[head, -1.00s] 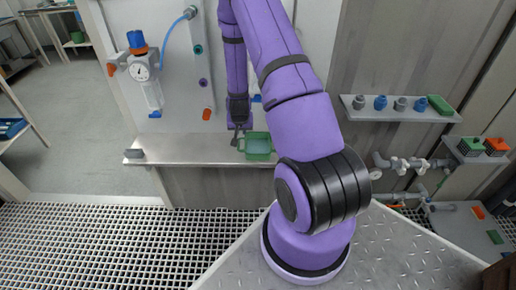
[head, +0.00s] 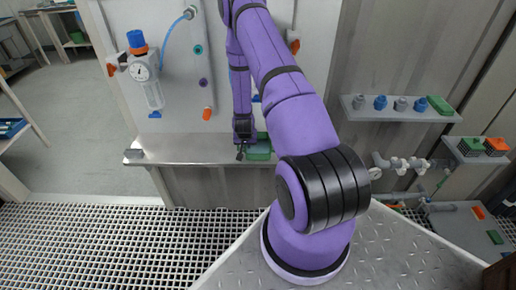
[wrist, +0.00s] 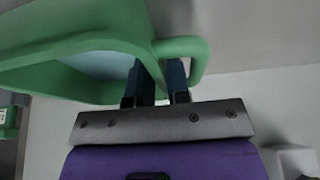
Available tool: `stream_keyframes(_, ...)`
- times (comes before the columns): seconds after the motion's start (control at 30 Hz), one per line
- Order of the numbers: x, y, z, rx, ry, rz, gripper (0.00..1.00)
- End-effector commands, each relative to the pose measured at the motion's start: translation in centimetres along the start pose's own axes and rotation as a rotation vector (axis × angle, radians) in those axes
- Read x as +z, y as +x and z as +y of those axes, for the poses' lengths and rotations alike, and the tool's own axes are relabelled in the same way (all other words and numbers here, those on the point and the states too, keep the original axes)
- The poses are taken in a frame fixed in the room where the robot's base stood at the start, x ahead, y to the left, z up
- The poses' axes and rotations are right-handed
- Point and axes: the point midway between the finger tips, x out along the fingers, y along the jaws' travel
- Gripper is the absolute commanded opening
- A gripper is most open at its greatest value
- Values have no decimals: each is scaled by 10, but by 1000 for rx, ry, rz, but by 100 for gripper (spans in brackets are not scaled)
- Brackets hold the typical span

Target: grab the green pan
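The green pan (head: 260,154) sits on the metal shelf, just right of my gripper (head: 241,152) and partly hidden by my arm in the head view. In the wrist view the pan (wrist: 75,45) fills the upper left, with a green rim, a pale inside and a looped handle (wrist: 203,62) on its right. My gripper (wrist: 158,82) reaches up to it with two dark fingers. One finger lies on each side of the green strip where handle and pan meet. I cannot tell whether they press on it.
A gauge unit (head: 144,72) with a blue hose is mounted on the panel above. A wall shelf (head: 390,114) at right carries several fittings and a green block (head: 439,105).

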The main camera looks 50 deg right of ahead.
Motion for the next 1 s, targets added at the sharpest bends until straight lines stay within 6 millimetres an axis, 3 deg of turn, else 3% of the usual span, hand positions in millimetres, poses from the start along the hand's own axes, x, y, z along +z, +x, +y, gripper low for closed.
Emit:
stream_keyframes(0.2,0,1,0,0,0,1,17)
stream_keyframes(0.23,0,1,0,0,0,1,15)
stream_keyframes(0.3,0,1,0,0,0,1,0)
stream_keyframes(0.77,-2,-2,0,-1,0,2,0)
stream_keyframes(1.0,-12,-24,-1,-1,-1,4,0)
